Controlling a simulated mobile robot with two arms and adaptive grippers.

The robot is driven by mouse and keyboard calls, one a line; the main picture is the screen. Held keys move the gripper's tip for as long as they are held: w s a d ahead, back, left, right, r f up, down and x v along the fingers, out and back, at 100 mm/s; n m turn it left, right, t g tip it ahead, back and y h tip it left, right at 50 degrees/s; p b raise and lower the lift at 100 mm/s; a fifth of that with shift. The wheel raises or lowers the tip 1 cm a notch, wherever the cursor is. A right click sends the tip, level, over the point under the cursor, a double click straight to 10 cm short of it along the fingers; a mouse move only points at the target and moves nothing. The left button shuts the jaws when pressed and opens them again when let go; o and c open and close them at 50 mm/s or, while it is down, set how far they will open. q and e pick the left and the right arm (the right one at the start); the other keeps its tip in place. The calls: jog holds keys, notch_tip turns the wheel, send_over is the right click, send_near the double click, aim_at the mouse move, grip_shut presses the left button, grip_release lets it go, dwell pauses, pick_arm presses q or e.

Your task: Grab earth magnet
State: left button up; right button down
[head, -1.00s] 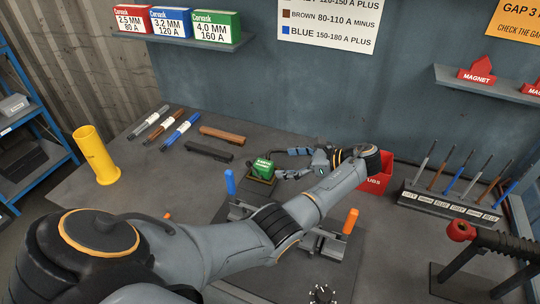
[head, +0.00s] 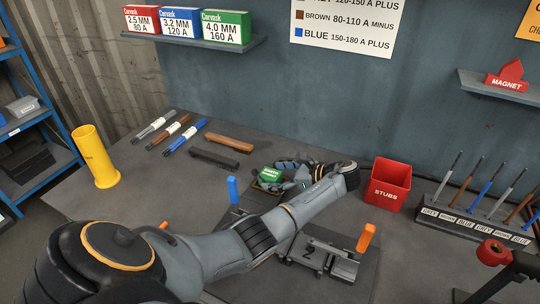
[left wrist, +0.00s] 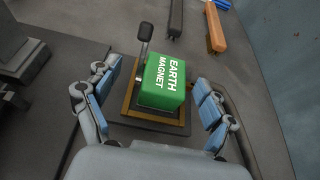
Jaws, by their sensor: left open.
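The earth magnet is a green block with white lettering (head: 270,174) on a small dark base with a brown edge, on the workbench. In the left wrist view the earth magnet (left wrist: 165,78) sits between my open fingers, with a dark lever with a rounded knob beside it on the left. My left gripper (head: 285,172) is at the block in the head view; it also shows in the left wrist view (left wrist: 155,105), one finger on each side with gaps to the block. The arm hides part of the bench. My right gripper is not in view.
A red stubs bin (head: 387,185) stands right of my left gripper. A blue-handled (head: 233,189) and an orange-handled (head: 366,237) part stand near the arm. A brown bar (head: 222,142) and a dark bar (head: 213,159) lie behind left. An electrode rack (head: 470,215) is at right.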

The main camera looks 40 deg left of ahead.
aim_at(261, 175)
pick_arm(q)
jog(key=p+x, duration=0.1)
jog(key=x, duration=0.4)
jog(key=shift+a+f, duration=0.2)
jog(key=shift+a, duration=0.1)
jog(key=shift+d, duration=0.1)
jog(key=shift+c, duration=0.2)
grip_shut()
jog(key=shift+w+r, duration=0.1)
